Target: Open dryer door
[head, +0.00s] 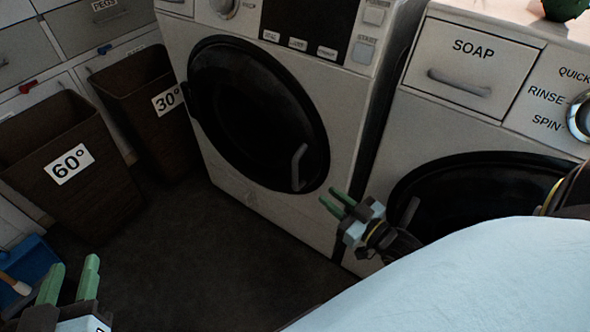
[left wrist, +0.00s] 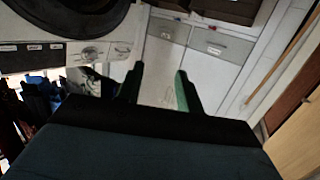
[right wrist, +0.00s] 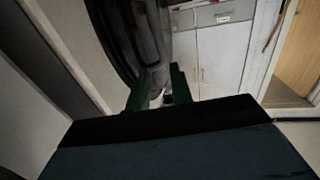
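A white front-loading machine (head: 235,185) stands mid-view in the head view; no label in view says which machine is the dryer. Its round black door (head: 250,110) looks shut, with a grey bar handle (head: 298,168) at its lower right. My right gripper (head: 335,203) is open, to the right of and slightly below that handle, and looks apart from it. In the right wrist view, a dark curved door part and a grey bar-like shape (right wrist: 157,35) show beyond its open fingers (right wrist: 160,88). My left gripper (head: 70,280) is open and empty at lower left.
A second machine (head: 395,125) with a SOAP drawer (head: 470,68) and black round door (head: 475,190) stands at right. Brown bins marked 60° (head: 70,200) and 30° (head: 145,120) stand at left. A blue dustpan (head: 35,270) lies lower left. Dark floor (head: 200,250) between is clear.

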